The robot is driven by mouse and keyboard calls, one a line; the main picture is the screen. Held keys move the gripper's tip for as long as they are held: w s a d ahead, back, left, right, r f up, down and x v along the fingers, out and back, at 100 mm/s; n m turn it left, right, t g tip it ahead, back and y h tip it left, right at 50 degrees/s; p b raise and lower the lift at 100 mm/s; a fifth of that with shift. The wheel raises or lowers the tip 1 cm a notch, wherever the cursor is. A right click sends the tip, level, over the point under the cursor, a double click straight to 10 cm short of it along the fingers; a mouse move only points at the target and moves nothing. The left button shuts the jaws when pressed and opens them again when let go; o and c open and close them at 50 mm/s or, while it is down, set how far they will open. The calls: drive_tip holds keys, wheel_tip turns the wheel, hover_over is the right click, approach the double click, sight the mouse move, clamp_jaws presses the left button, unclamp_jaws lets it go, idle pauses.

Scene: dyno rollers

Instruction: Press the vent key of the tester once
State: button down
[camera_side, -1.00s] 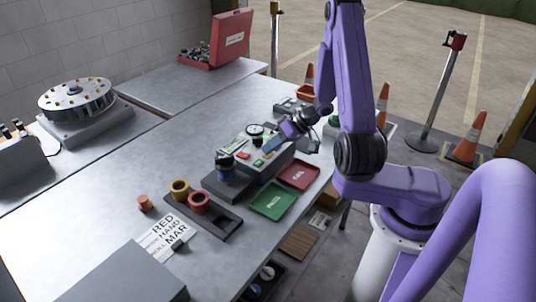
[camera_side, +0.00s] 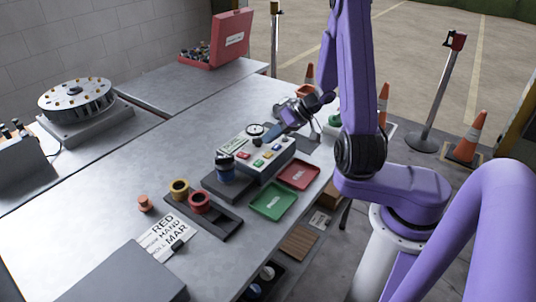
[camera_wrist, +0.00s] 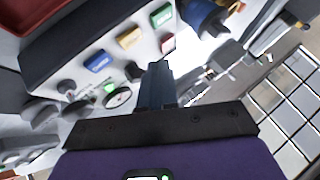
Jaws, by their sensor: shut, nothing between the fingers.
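The tester (camera_side: 262,170) is a grey box with a sloped panel, in the middle of the table in the side view. In the wrist view its panel carries a green key (camera_wrist: 161,15), a yellow key (camera_wrist: 128,38), a blue key (camera_wrist: 98,61) and, set apart, a red key (camera_wrist: 168,44). A round gauge (camera_wrist: 118,97) and a lit green lamp (camera_wrist: 110,88) are also on it. I cannot read which key is the vent. My gripper (camera_side: 270,136) is shut and empty, its tip above the tester's back part. It also shows in the wrist view (camera_wrist: 160,67).
A green tray (camera_side: 272,203) and a red tray (camera_side: 299,176) lie in front. A dark rack (camera_side: 225,218) holds yellow and red rings.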

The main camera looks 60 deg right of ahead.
drive_tip(key=shift+r, duration=1.35)
drive_tip(key=shift+a+r, duration=0.1)
drive_tip(key=shift+a, duration=0.1)
drive_tip(key=s+a+r+n+g+y, duration=0.1)
drive_tip(key=s+a+r+n+g, duration=0.2)
drive_tip(key=a, duration=0.5)
drive_tip(key=s+a+r+n+g, duration=0.1)
drive_tip(key=s+a+n+g, duration=0.1)
drive_tip(key=a+n+g, duration=0.4)
drive_tip(key=s+r+n+t+h, duration=0.1)
drive_tip(key=s+r+n+h, duration=0.1)
drive_tip(key=s, duration=0.8)
drive_tip(key=s+r+n+h, duration=0.2)
drive_tip(key=s+n+h, duration=0.1)
drive_tip(key=s, duration=0.7)
drive_tip(key=shift+s+a+r+t+h, duration=0.3)
drive_tip(key=shift+t+h, duration=0.1)
drive_tip(key=shift+h, duration=0.1)
